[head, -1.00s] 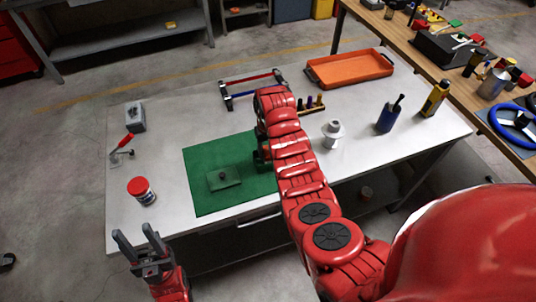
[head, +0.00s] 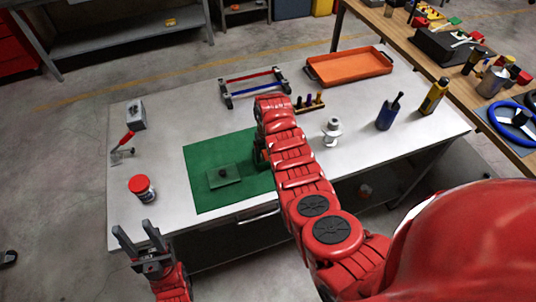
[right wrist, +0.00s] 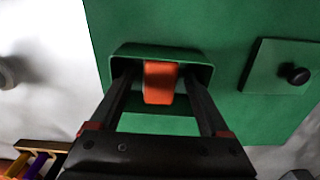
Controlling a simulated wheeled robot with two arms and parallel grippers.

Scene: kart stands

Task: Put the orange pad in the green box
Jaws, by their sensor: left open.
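The green box (right wrist: 205,58) stands open on the green mat (head: 205,160); in the head view my right arm hides most of it. The orange pad (right wrist: 160,83) is at the mouth of the box, between the fingers of my right gripper (right wrist: 160,72). Gaps show on both sides of the pad, so the fingers look open around it. I cannot tell whether the pad rests on the box's floor. A green lid with a black knob (head: 224,177) lies on the mat beside the box. My left gripper (head: 132,228) is open and empty at the table's front left.
A red-capped jar (head: 142,188), a scraper (head: 123,150) and a grey block (head: 136,114) stand at the left. An orange tray (head: 350,68), a rack (head: 253,88), a white spool (head: 332,131) and bottles are behind or right of my arm.

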